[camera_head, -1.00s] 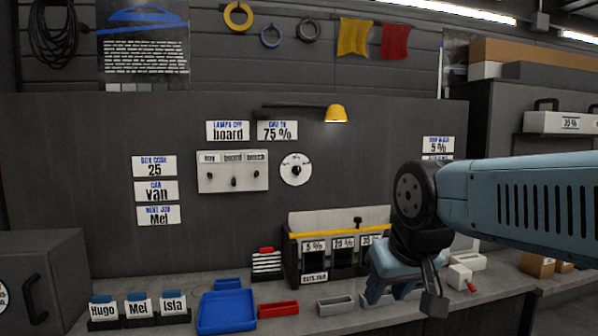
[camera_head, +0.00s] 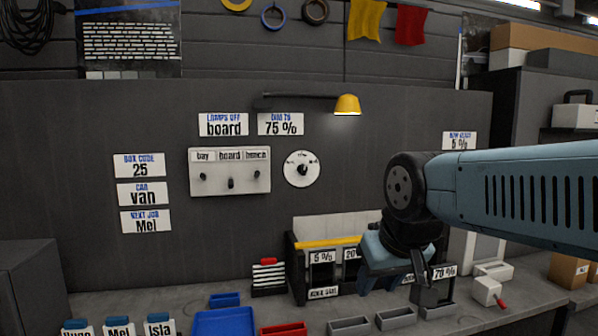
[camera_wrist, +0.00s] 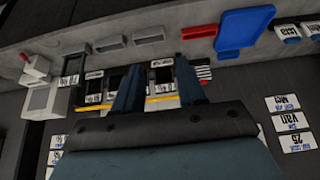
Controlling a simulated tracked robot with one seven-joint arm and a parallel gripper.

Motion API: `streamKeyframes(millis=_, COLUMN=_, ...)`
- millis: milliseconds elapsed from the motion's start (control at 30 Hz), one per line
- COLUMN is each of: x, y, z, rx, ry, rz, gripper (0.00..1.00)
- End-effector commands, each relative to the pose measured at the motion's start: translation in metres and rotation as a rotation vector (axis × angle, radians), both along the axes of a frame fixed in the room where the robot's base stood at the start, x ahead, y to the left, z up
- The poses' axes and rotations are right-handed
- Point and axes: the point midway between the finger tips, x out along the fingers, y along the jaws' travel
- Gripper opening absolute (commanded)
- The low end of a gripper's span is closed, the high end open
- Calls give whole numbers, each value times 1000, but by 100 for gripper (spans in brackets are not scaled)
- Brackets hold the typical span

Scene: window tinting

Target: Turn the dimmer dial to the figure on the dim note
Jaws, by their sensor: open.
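The dimmer dial (camera_head: 302,169) is a white disc with a black knob in its middle, mounted on the dark wall panel. Its markings are too small to read. The dim note (camera_head: 280,124) above it reads "DIM TO 75 %". My gripper (camera_head: 392,289) is below and to the right of the dial, in front of the roll rack, apart from both. In the wrist view my gripper (camera_wrist: 160,85) shows two blue fingers spread apart with nothing between them. The dial does not show clearly in the wrist view.
A switch board (camera_head: 230,171) labelled bay, board and bench is left of the dial. A yellow lamp (camera_head: 347,104) juts out above. The roll rack (camera_head: 298,270) stands on the bench below. A blue tray (camera_head: 224,324) and a red bin (camera_head: 283,329) lie in front.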

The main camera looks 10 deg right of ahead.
Motion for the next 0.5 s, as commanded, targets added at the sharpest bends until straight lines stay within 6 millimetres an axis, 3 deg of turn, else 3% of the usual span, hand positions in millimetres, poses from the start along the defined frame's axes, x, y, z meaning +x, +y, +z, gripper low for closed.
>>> streamKeyframes(millis=133, x=6, y=0, z=2, rx=3, ry=-14, rz=1, gripper=40)
streamKeyframes(millis=267, x=37, y=0, z=9, rx=17, ry=-87, rz=4, gripper=40)
streamKeyframes(millis=500, x=146, y=0, z=36, rx=62, ry=-366, rz=-12, gripper=40)
